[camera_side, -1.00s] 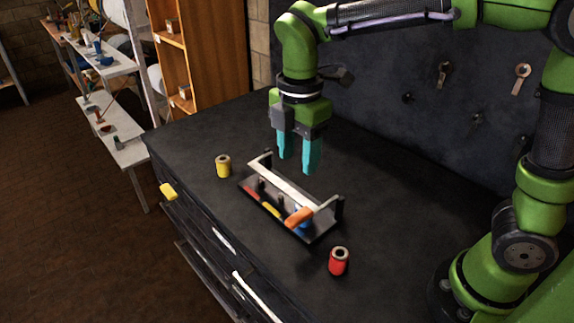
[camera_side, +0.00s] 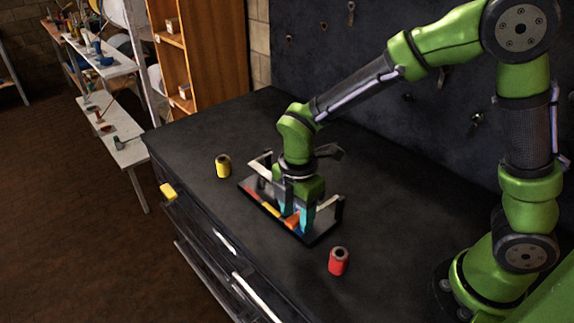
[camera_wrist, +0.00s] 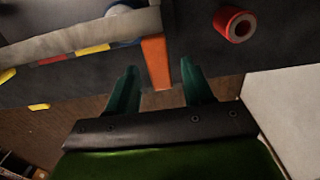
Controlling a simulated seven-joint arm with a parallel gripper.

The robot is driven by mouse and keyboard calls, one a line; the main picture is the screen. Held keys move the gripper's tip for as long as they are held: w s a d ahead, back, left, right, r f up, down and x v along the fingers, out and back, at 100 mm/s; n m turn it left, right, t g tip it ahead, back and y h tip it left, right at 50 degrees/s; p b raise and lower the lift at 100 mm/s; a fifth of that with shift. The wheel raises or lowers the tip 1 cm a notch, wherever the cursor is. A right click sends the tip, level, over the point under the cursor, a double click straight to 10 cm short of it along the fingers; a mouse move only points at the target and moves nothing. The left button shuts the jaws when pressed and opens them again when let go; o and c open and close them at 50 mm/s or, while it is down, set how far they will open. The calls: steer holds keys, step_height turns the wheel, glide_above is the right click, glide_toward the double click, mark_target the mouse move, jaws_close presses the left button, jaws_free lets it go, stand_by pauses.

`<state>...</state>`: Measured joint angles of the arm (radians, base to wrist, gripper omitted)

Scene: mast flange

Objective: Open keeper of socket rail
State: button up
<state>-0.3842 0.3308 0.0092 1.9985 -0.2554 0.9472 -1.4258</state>
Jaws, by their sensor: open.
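The socket rail (camera_side: 316,233) is a dark tray on the bench with upright end posts. A pale keeper bar runs along it and shows at upper left in the wrist view (camera_wrist: 75,37). An orange tab (camera_side: 291,223) stands at the bar's right part; in the wrist view the orange tab (camera_wrist: 156,62) hangs between my fingers. My gripper (camera_side: 291,213) is low over the rail, fingers apart on either side of the tab. My gripper in the wrist view (camera_wrist: 159,72) looks open; contact with the tab cannot be told. My wrist hides the middle of the bar.
A red cylinder (camera_side: 338,262) stands right of the rail, and a yellow cylinder (camera_side: 223,166) stands to its left. A yellow block (camera_side: 168,192) is at the bench's front edge. A dark wall panel with hung tools (camera_side: 476,119) rises behind.

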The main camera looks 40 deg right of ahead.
steer(key=shift+c, duration=0.3)
jaws_close()
